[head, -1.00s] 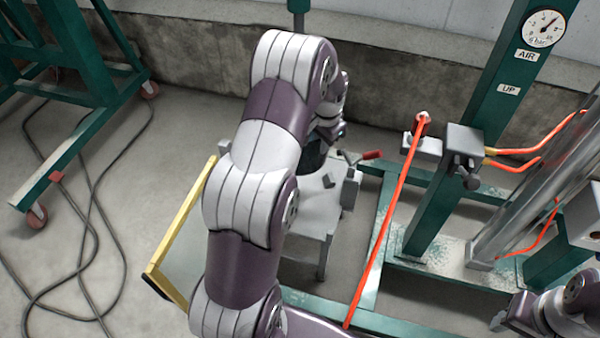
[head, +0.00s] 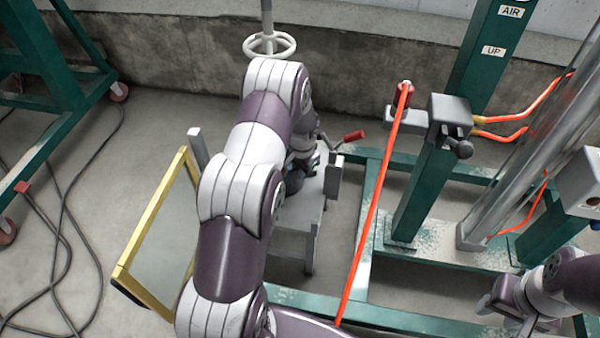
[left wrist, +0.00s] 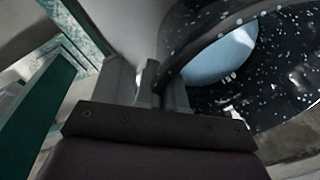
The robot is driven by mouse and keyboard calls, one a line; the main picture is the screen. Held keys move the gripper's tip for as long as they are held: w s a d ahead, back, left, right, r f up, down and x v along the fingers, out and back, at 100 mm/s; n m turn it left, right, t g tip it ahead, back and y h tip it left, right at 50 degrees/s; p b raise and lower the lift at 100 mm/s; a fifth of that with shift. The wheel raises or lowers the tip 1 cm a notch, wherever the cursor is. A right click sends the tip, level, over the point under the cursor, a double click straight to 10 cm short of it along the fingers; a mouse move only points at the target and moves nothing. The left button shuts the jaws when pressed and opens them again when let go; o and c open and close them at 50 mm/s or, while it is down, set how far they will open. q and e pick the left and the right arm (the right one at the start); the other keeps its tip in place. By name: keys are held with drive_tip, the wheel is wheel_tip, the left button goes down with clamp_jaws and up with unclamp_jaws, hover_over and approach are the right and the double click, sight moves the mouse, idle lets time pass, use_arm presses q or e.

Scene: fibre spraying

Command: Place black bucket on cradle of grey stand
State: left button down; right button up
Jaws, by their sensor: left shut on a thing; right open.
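The black bucket (left wrist: 285,90), speckled with white, fills the right of the left wrist view, with a pale blue patch inside its rim. My left gripper (left wrist: 150,80) is shut on the bucket at its edge. In the head view my left arm hides nearly all of the bucket and most of this gripper. The grey stand (head: 298,215) is behind and below that arm; its grey uprights show at right (head: 333,176) and left (head: 198,147). I cannot tell whether the bucket touches the cradle. My right gripper (head: 503,306) is open and empty at the lower right.
A yellow-framed panel (head: 152,215) leans left of the stand. A red-tipped lever (head: 353,136) is at its right. A red hose (head: 375,205) runs down before the green frame (head: 425,185). A white handwheel (head: 269,45) is behind. Cables (head: 70,215) lie on the floor at left.

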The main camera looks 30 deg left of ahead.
use_arm(q)
drive_tip(key=shift+f, duration=0.2)
drive_tip(key=c, duration=1.2)
unclamp_jaws()
drive_tip(key=shift+c, duration=0.2)
wheel_tip(320, 180, up, 12)
drive_tip(key=s+d+p, duration=0.2)
drive_tip(key=p, duration=0.3)
drive_tip(key=s+d+r+n, duration=0.1)
drive_tip(key=s+d+r, duration=0.2)
drive_tip(key=s, duration=0.3)
drive_tip(key=s+d+r, duration=0.3)
drive_tip(key=s+d, duration=0.2)
drive_tip(key=s, duration=0.2)
drive_tip(key=s+d+r+n+h, duration=0.1)
drive_tip(key=s+d+r, duration=0.3)
drive_tip(key=s+d, duration=0.1)
drive_tip(key=shift+s+n, duration=0.3)
drive_tip(key=shift+s, duration=0.55)
